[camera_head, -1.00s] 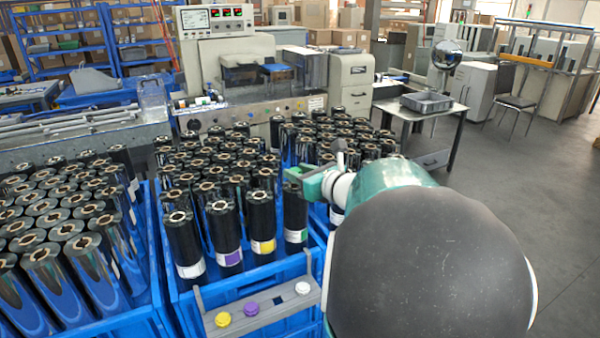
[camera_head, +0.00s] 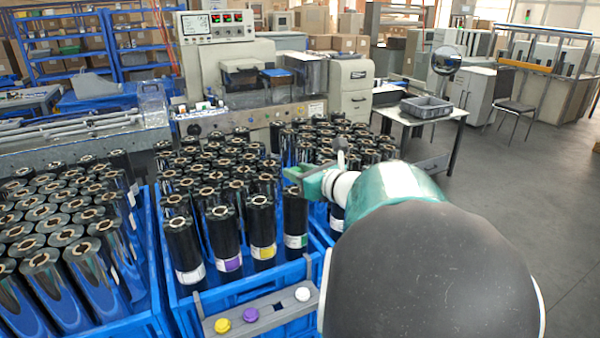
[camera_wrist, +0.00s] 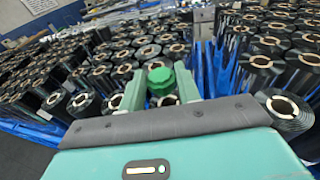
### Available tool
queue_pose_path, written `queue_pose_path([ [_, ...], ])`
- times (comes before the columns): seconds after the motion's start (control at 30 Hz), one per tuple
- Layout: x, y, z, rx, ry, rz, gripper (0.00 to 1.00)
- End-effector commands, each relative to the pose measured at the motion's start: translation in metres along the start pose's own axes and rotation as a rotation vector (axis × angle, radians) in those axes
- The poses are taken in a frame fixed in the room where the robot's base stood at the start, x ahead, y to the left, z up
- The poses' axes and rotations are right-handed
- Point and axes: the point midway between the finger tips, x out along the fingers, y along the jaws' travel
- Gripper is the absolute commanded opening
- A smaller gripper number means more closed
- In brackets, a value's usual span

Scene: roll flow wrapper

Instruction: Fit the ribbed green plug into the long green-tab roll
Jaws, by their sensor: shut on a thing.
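The ribbed green plug (camera_wrist: 160,80) is between the two fingers of my gripper (camera_wrist: 161,88) in the wrist view. The gripper is shut on it. In the head view my gripper (camera_head: 303,175) is just above the top of the long green-tab roll (camera_head: 295,217), which stands upright at the front right of the middle crate. The gripper covers the roll's top there, and I cannot pick out the plug. In the wrist view a roll end shows partly beneath the plug; I cannot tell whether they touch.
White-, purple- and yellow-tab rolls (camera_head: 262,232) stand left of the green-tab roll. A grey rack (camera_head: 235,322) on the front of the blue crate (camera_head: 176,285) holds yellow (camera_head: 221,325), purple (camera_head: 250,314) and white (camera_head: 302,294) plugs. Many rolls crowd around. Floor (camera_head: 520,190) is clear at right.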

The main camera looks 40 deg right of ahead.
Motion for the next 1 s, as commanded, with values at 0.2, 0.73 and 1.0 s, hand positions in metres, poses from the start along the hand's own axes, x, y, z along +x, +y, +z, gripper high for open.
queue_pose_path([
  [0.2, 0.001, 0.001, 0.000, 0.000, 0.000, 0.002, 0.12],
  [0.73, 0.000, 0.000, 0.000, 0.000, 0.000, 0.000, 0.42],
  [1.0, -0.011, 0.000, 0.000, 0.000, 0.000, -0.002, 0.42],
])
